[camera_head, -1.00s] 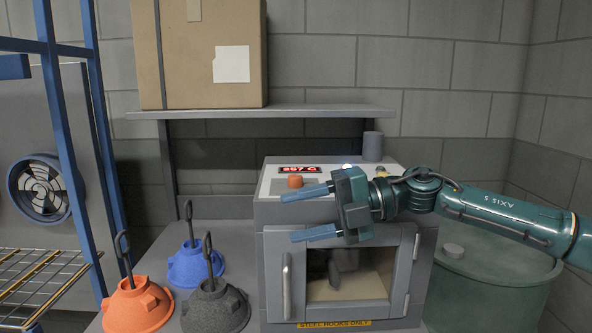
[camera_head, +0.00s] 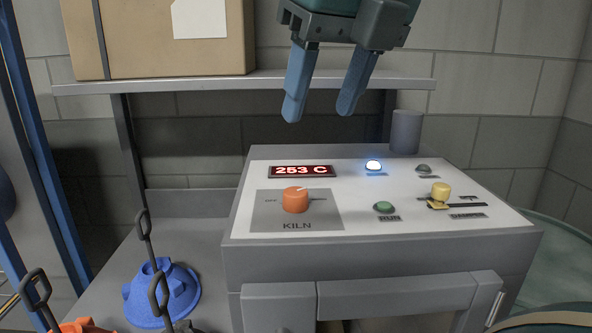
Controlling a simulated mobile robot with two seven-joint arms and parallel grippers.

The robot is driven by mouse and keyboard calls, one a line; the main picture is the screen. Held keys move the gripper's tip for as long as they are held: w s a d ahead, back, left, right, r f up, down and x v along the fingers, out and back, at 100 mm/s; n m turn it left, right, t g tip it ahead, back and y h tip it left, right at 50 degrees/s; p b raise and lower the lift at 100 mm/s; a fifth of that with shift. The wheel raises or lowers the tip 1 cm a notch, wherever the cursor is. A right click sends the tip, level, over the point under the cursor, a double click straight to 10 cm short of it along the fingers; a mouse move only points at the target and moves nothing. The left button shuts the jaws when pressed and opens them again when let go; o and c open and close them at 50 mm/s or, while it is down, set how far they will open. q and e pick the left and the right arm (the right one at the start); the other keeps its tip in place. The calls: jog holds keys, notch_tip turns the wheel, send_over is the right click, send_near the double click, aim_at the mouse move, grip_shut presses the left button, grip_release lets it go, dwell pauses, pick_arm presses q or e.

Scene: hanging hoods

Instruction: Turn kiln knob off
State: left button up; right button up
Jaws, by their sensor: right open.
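The orange kiln knob (camera_head: 295,201) stands on a grey plate marked KILN on the white control panel (camera_head: 345,226). Its pale mark points up and to the right, away from the small OFF label at its left. The red display (camera_head: 301,171) reads 253 C. My right gripper (camera_head: 320,110) is open and empty, its two blue fingers pointing down above and behind the panel in the picture, apart from the knob. My left gripper is not in view.
The panel also holds a lit white-blue lamp (camera_head: 373,165), a green button (camera_head: 384,207) and a yellow slider (camera_head: 440,192). A grey cylinder (camera_head: 406,132) stands behind. A shelf (camera_head: 350,82) bears a cardboard box (camera_head: 150,40). A blue hood (camera_head: 161,295) sits at lower left.

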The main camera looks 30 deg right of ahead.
aim_at(296, 191)
jog(key=x, duration=1.2)
jog(key=shift+w+d+f, duration=0.1)
jog(key=shift+d+f, duration=0.05)
jog(key=shift+f, duration=0.25)
jog(key=shift+c, duration=0.3)
jog(key=c, duration=0.9)
